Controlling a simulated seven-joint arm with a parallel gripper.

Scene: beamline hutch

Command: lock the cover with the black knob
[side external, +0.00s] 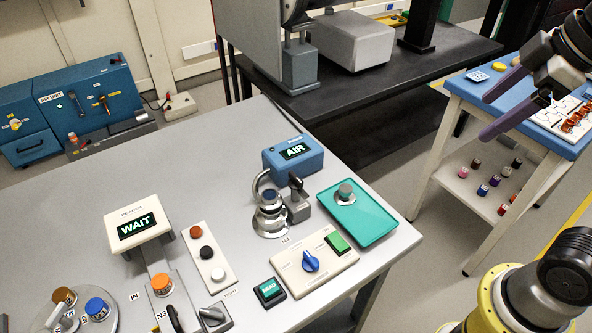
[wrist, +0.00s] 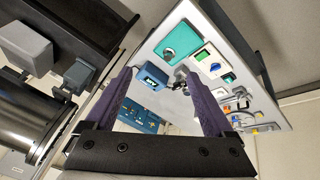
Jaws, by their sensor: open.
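A black knob (side external: 296,183) stands on a small grey block beside a round metal holder (side external: 271,222) on the grey table. The holder carries a blue-topped piece (side external: 270,196), and a curved metal arm rises at its left. I cannot tell which part is the cover or how the knob is turned. My gripper (side external: 485,116) is open and empty at the upper right, well away from the knob, by the blue-topped side table. In the wrist view my gripper (wrist: 158,73) has its two purple fingers spread apart. The knob appears small and unclear there.
A blue AIR box (side external: 293,153) stands behind the holder. A teal tray (side external: 375,229) with a grey-topped piece lies right of it. A panel with a blue dial (side external: 311,261) and green button lies in front. A WAIT reader (side external: 138,224) stands left. The table's left rear is clear.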

